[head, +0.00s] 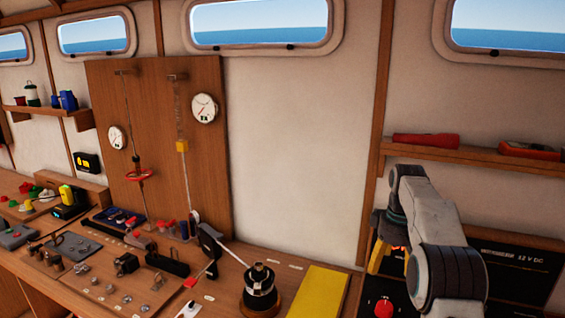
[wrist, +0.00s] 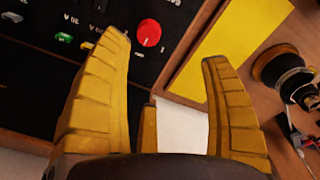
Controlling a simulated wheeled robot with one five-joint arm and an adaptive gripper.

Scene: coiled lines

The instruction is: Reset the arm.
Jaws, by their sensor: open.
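In the head view my grey-and-white arm is at the right, bent over in front of the black 12 V DC panel (head: 515,262). There the gripper is mostly hidden behind the arm, with a bit of yellow showing. The panel's red knob (head: 384,307) is below it; in the wrist view the knob (wrist: 149,36) lies beyond the fingers, apart from them.
A yellow mat (head: 308,293) and a black-and-metal winch (head: 261,287) are on the wooden bench left of the arm. Small fittings crowd the bench further left. A shelf (head: 455,152) with a red flashlight (head: 426,141) runs behind and above the arm. The white wall in the middle is clear.

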